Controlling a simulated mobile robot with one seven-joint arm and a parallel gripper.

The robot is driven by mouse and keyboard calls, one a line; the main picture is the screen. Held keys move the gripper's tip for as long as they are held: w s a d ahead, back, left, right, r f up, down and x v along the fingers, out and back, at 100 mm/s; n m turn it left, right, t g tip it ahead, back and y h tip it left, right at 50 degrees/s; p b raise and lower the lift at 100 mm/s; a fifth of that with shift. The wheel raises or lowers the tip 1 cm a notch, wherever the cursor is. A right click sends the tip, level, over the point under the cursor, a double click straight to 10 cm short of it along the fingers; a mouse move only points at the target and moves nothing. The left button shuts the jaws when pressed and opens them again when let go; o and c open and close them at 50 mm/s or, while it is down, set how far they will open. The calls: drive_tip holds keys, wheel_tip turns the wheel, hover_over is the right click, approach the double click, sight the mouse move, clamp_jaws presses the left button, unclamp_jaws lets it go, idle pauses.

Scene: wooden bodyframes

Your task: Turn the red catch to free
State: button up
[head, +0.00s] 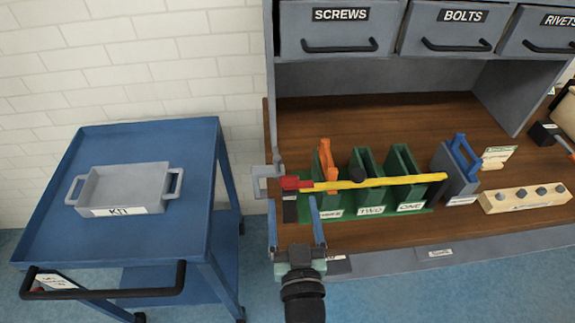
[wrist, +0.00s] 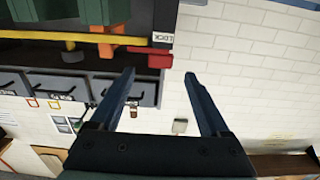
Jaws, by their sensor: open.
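The red catch (head: 297,183) is at the left end of a yellow bar (head: 400,181) that lies across the front of green slotted holders. In the wrist view the red catch (wrist: 152,58) is just beyond my fingertips, nearer the left finger. My gripper (head: 293,202) is open and empty, its fingers apart just in front of and below the catch. The fingers also show in the wrist view (wrist: 159,75). I cannot tell whether either finger touches the catch. A small label (wrist: 163,39) is beside the catch.
The green holders (head: 371,193) stand on the wooden bench, with an orange piece (head: 326,155) in the left one. A blue-grey holder (head: 455,175) and a wooden block with knobs (head: 525,199) are to the right. A blue cart (head: 60,235) with a grey tray (head: 125,173) stands left.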

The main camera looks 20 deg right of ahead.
sight(288, 177)
drive_tip(key=p+x, duration=0.1)
drive_tip(key=x, duration=0.9)
drive_tip(key=shift+w, duration=0.25)
clamp_jaws()
